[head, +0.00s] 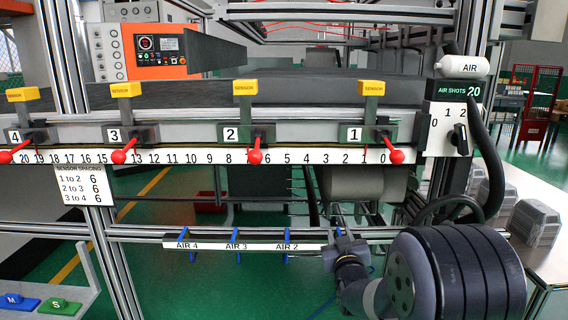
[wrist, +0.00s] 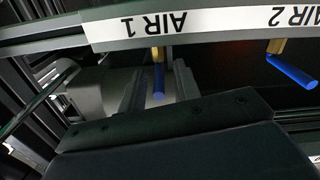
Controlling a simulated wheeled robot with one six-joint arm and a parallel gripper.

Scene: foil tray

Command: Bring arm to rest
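My arm reaches in from the lower right in the head view. My gripper (head: 343,238) is at the right end of the lower rail, by the AIR label strip (head: 215,246). In the wrist view, my gripper (wrist: 158,85) has two grey fingers standing apart, with the blue-tipped AIR 1 piece (wrist: 158,82) between them. A gap shows on both sides of that piece, so the gripper is open and holds nothing. The AIR 1 label is hidden behind my arm in the head view. The AIR 2 piece (wrist: 290,70) hangs to the right in the wrist view.
The lower rail (head: 140,232) runs close above my gripper. Above it is a numbered scale (head: 215,156) with red knobs and yellow sensors. An air shots panel (head: 452,115) with a black knob stands at right. Grey castings (head: 533,222) lie on a table at right.

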